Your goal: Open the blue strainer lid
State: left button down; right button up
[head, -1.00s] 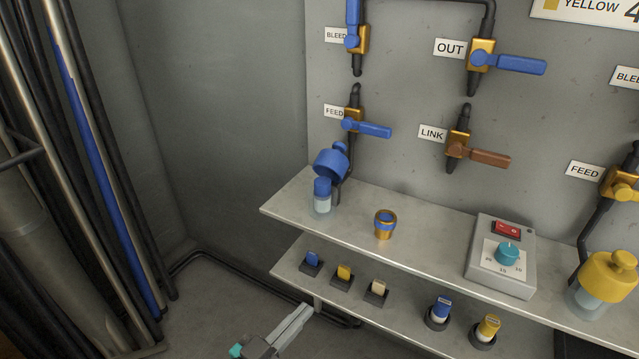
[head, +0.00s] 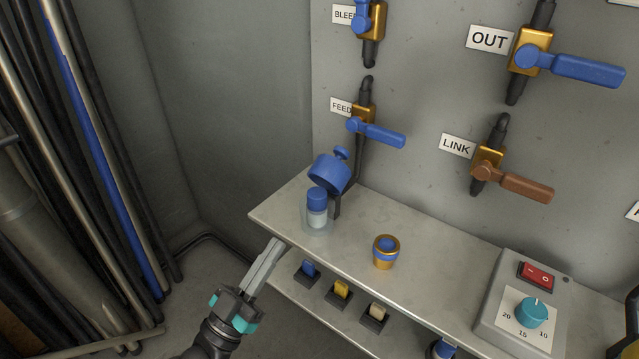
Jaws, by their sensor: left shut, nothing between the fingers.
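The blue strainer lid (head: 330,174) is a blue cap with a knob, tilted up and back on a dark upright behind its bowl. Below it the clear strainer bowl (head: 318,226) stands on the shelf's left end, its top uncovered. A blue-topped cartridge (head: 317,202) sits upright in the bowl. My left gripper (head: 276,246) is shut and empty, in front of the shelf's left front edge, to the lower left of the bowl and apart from the lid. My right gripper is out of view.
A brass and blue fitting (head: 386,252) stands on the upper shelf (head: 430,262), with a grey switch box (head: 522,310) to its right. Blue-handled valves, such as the FEED valve (head: 376,132), hang above. Small holders (head: 342,292) sit on the lower shelf.

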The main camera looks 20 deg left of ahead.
aim_at(317, 195)
pick_arm(q)
jog(key=b+x, duration=0.1)
jog(key=x, duration=1.1)
jog(key=shift+b, duration=0.35)
jog(key=shift+w+d+r, duration=0.15)
jog(key=shift+w+r, duration=0.05)
jog(key=shift+w, duration=0.15)
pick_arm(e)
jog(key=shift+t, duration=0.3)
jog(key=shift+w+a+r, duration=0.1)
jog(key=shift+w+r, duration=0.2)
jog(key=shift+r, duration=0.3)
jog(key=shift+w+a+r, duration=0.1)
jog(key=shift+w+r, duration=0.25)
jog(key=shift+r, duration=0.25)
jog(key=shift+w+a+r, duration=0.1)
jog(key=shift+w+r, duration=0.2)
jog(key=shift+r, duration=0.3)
